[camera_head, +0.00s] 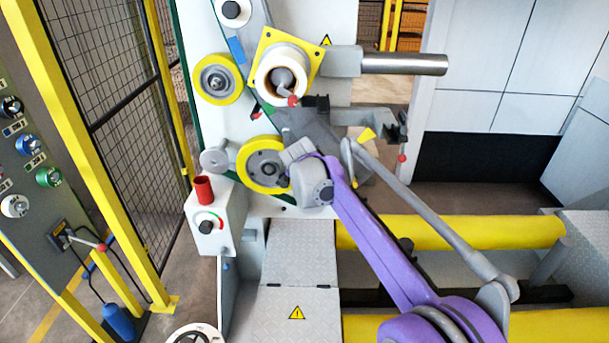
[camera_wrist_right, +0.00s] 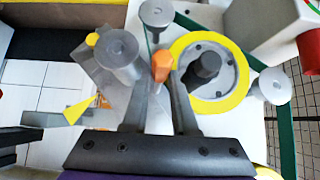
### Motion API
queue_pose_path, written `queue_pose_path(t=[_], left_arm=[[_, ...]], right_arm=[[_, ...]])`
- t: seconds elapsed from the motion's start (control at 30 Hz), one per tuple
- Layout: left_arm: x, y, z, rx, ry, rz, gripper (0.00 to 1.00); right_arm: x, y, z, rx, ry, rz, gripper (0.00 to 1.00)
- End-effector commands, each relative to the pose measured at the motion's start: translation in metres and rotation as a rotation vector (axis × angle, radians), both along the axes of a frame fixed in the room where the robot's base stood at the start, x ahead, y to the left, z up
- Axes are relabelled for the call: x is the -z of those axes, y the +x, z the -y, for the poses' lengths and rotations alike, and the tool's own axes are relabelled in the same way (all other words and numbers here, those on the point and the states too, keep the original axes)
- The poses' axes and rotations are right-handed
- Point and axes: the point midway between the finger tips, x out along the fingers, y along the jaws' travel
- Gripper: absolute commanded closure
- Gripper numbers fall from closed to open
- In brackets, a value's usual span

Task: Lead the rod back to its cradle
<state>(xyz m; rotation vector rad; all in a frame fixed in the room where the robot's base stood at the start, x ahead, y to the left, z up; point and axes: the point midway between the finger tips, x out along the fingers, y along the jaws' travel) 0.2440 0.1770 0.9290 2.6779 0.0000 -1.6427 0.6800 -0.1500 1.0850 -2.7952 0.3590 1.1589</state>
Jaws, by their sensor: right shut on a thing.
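My right gripper (camera_wrist_right: 163,80) points up in the wrist view, its two fingers close around an orange piece (camera_wrist_right: 162,66). I cannot tell if this piece is part of the rod. In the head view the gripper (camera_head: 300,122) is in front of the machine face, just below the white spool (camera_head: 284,58) on its yellow square plate. A short grey stem with a red knob (camera_head: 294,101) shows beside it. A dark bracket (camera_head: 380,122) stands to the right, with a red ball at its lower end; I cannot tell whether it is the cradle. My left gripper is not in view.
Yellow-rimmed rollers (camera_head: 218,79) sit around the spool, one also in the wrist view (camera_wrist_right: 238,98). A thick metal bar (camera_head: 405,64) juts right. A box with a red cup (camera_head: 203,190) stands lower left. Yellow rollers (camera_head: 450,232) lie lower right.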

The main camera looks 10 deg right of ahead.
Motion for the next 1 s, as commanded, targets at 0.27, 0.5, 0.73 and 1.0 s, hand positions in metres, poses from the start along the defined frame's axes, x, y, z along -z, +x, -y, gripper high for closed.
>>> queue_pose_path(t=[0.27, 0.5, 0.73, 1.0], left_arm=[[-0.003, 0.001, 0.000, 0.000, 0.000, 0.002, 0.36], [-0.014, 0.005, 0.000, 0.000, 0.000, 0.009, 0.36], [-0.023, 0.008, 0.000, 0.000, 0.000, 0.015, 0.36], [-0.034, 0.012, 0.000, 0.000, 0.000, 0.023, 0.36]], right_arm=[[-0.004, 0.000, 0.003, 0.001, 0.000, 0.001, 1.00], [-0.019, -0.003, 0.012, 0.001, -0.001, 0.002, 1.00], [-0.032, -0.005, 0.022, 0.001, -0.001, 0.002, 1.00], [-0.047, -0.007, 0.033, 0.001, 0.000, 0.002, 1.00]])
